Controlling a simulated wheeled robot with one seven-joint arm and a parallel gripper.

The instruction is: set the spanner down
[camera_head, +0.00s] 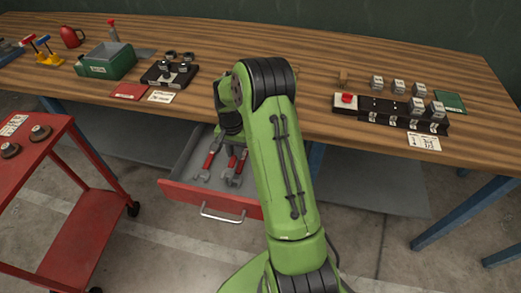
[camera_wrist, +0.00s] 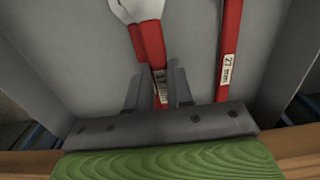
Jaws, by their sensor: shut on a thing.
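My gripper (camera_wrist: 160,88) points down into an open drawer, with its two fingers closed around the red handle of a spanner (camera_wrist: 150,42). This spanner has a pale metal head at the top of the wrist view and a white size label partly hidden between the fingers. A second red-handled spanner, marked 27 mm (camera_wrist: 229,50), lies beside it, apart from the fingers. Red-handled spanners (camera_head: 211,157) also show in the drawer in the head view, where my arm hides the gripper. I cannot tell whether the held spanner touches the drawer floor.
The red-fronted drawer (camera_head: 182,192) hangs open below the wooden bench (camera_head: 215,102). A dark block with metal parts (camera_head: 156,78), a green box (camera_head: 107,63) and a black rack (camera_head: 385,119) stand on the bench. A red cart (camera_head: 88,225) stands at left.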

